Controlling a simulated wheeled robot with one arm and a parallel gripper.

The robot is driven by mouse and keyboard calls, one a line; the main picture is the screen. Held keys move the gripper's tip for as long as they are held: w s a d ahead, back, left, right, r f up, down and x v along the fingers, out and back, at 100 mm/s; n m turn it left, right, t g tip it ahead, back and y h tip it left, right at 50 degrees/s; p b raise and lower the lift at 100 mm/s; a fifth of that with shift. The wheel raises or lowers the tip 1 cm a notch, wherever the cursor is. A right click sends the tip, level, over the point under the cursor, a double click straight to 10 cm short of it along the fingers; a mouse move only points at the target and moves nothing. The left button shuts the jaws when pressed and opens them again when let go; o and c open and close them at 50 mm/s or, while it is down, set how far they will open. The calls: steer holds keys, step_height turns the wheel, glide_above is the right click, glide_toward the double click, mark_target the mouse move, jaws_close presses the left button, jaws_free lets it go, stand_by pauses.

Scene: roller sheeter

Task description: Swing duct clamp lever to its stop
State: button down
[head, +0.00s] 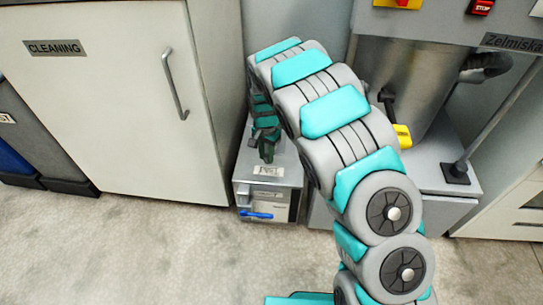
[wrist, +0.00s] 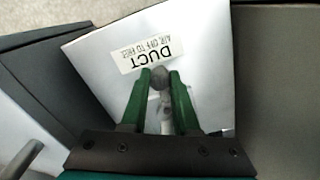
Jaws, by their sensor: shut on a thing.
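The duct clamp lever shows in the wrist view as a grey round knob (wrist: 161,81) on a pale shaft. My gripper (wrist: 160,74) has its two green fingers closed on either side of the knob. Behind the fingertips is a light panel with an upside-down label (wrist: 147,47) reading "DUCT AIR OFF TO FREE". In the head view my gripper (head: 266,151) points down at the top of a low grey box (head: 244,171), just behind its small label. The lever cannot be made out there, hidden by my gripper and arm.
A white cabinet marked "CLEANING" (head: 120,110) stands close on the left of the box. A blue handle (head: 257,215) is on the box's front. To the right stands a grey machine (head: 395,75) with a yellow-tipped handle (head: 403,136). The floor in front is clear.

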steer(key=shift+w+a+m, duration=0.25)
steer(key=shift+a+m, duration=0.3)
steer(key=shift+m, duration=0.5)
steer(key=shift+w+a+m, duration=0.25)
steer(key=shift+a+m, duration=0.3)
steer(key=shift+m, duration=0.5)
steer(key=shift+r, duration=0.1)
steer(key=c, duration=0.7)
jaws_free()
steer(key=shift+o, duration=0.2)
step_height(320, 180, up, 8)
steer(key=shift+f+b, duration=0.2)
steer(key=shift+b, duration=0.25)
